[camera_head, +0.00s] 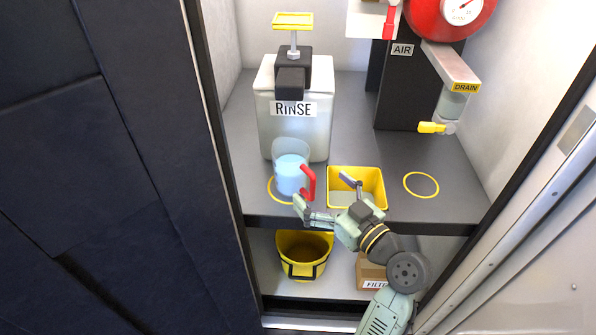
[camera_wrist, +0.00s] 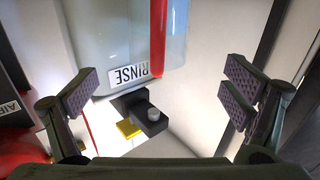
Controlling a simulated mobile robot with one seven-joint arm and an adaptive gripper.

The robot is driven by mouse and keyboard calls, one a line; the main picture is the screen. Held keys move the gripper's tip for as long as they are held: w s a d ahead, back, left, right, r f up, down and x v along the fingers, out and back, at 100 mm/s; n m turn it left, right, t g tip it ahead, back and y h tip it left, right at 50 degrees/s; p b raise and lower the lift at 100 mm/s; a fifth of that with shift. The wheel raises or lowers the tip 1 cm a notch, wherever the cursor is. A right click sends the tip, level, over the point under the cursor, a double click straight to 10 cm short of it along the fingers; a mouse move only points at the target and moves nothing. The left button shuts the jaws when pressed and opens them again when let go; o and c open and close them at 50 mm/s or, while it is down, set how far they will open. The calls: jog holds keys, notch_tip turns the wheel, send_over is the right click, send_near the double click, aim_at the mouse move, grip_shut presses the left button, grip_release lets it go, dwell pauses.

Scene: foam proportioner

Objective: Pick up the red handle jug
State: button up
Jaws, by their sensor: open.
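The jug (camera_head: 291,174) is clear, holds pale blue liquid and has a red handle (camera_head: 311,182) on its right side. It stands upright on the shelf at a yellow ring (camera_head: 271,191), in front of the RINSE tank. My gripper (camera_head: 325,193) is open and empty, just right of the handle, with its fingers spread. In the wrist view, my gripper (camera_wrist: 158,92) shows both dark ridged pads wide apart. The red handle (camera_wrist: 158,38) stands between them across the picture, with the clear jug (camera_wrist: 110,40) behind it. Contact with the handle cannot be seen.
The RINSE tank (camera_head: 294,120) with a yellow-topped pump stands behind the jug. A yellow tray (camera_head: 371,176) lies right of it, behind my gripper. An empty yellow ring (camera_head: 421,184) marks clear shelf at right. A yellow bucket (camera_head: 303,255) and a carton (camera_head: 368,272) sit below.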

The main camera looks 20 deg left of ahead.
aim_at(312, 180)
jog(key=p+x, duration=0.1)
jog(key=x, duration=0.3)
jog(key=shift+s+r, duration=0.15)
jog(key=shift+r, duration=0.05)
jog(key=shift+w+f+p+x, duration=0.15)
jog(key=shift+p+x, duration=0.35)
jog(key=shift+x, duration=1.05)
jog(key=shift+w+f+p+x, duration=0.15)
jog(key=shift+p+x, duration=0.3)
jog(key=shift+x, duration=1.05)
jog(key=shift+d, duration=0.2)
jog(key=shift+c, duration=0.3)
jog(key=c, duration=1.6)
